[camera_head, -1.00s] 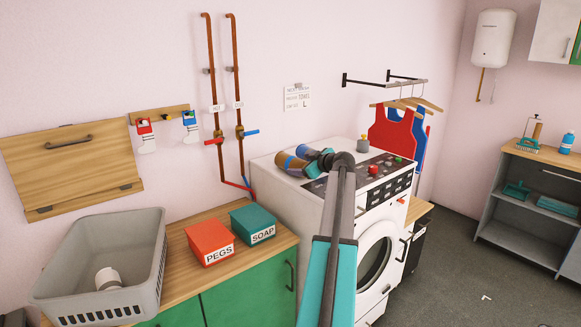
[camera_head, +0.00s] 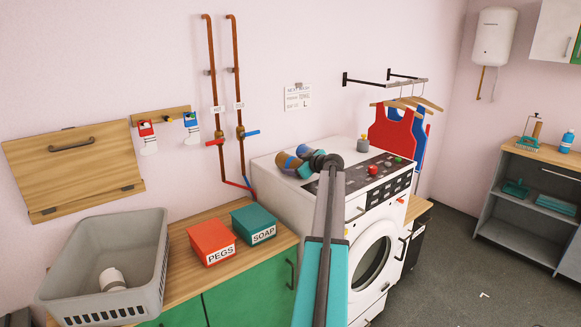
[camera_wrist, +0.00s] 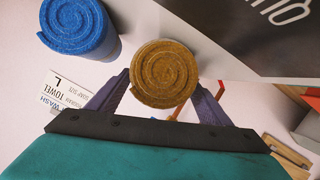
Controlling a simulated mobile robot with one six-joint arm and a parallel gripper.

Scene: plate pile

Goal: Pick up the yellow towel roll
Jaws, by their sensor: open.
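The yellow towel roll (camera_wrist: 165,74) is a mustard-brown spiral, seen end-on in the wrist view. It lies between the two purple fingers of my gripper (camera_wrist: 160,84), one on each side. The fingers are open, and I cannot tell whether either touches the roll. A blue towel roll (camera_wrist: 78,30) is apart from it, to the upper left. In the head view the yellow roll (camera_head: 288,164) is on top of the white washing machine (camera_head: 270,180), partly hidden by my gripper (camera_head: 297,165).
A red box (camera_head: 211,242), a teal box (camera_head: 253,224) and a grey basket (camera_head: 150,280) sit on the wooden counter at left. Pipes rise behind.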

